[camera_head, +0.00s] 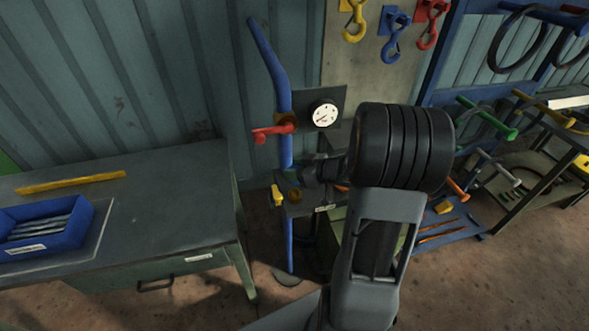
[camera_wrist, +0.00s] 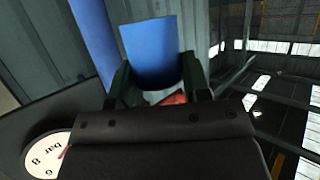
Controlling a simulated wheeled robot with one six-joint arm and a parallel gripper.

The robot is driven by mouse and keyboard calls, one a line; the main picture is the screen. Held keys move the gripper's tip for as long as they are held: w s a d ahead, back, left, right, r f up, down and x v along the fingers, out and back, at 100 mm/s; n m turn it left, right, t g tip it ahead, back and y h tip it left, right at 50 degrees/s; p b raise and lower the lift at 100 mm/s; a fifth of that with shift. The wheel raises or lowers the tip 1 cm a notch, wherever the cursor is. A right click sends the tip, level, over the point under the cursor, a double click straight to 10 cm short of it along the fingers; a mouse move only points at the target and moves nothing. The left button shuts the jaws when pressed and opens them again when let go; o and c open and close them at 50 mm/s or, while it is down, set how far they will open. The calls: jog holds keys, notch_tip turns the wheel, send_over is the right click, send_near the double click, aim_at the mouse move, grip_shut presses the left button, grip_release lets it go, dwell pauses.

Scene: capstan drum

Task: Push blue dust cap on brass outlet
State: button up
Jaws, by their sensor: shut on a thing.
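A blue piece, by its place the dust cap (camera_wrist: 150,48), sits between the two dark fingers of my gripper (camera_wrist: 157,76) in the wrist view. My gripper is shut on it. In the head view my dark gripper (camera_head: 312,172) is beside the blue standpipe, below the gauge, and I cannot make out the cap there. I cannot see the outlet in the wrist view. The cap's contact with any fitting is hidden.
The blue standpipe (camera_head: 286,235) has a red valve handle (camera_head: 273,131) and a round gauge (camera_head: 324,115) close to my gripper. A yellow handle (camera_head: 277,195) is low on the left. A bench (camera_head: 165,190) stands left; hooks hang above. Floor is clear between bench and pipe.

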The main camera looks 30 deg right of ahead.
aim_at(295, 190)
jog(key=shift+f+b, duration=1.1)
jog(key=shift+f, duration=0.05)
jog(key=shift+f+b, duration=0.8)
jog(key=shift+f, duration=0.9)
jog(key=shift+f, duration=0.4)
jog(key=o, duration=1)
jog(key=v, duration=1.3)
jog(key=shift+s+d+r, duration=0.2)
jog(key=shift+s, duration=0.05)
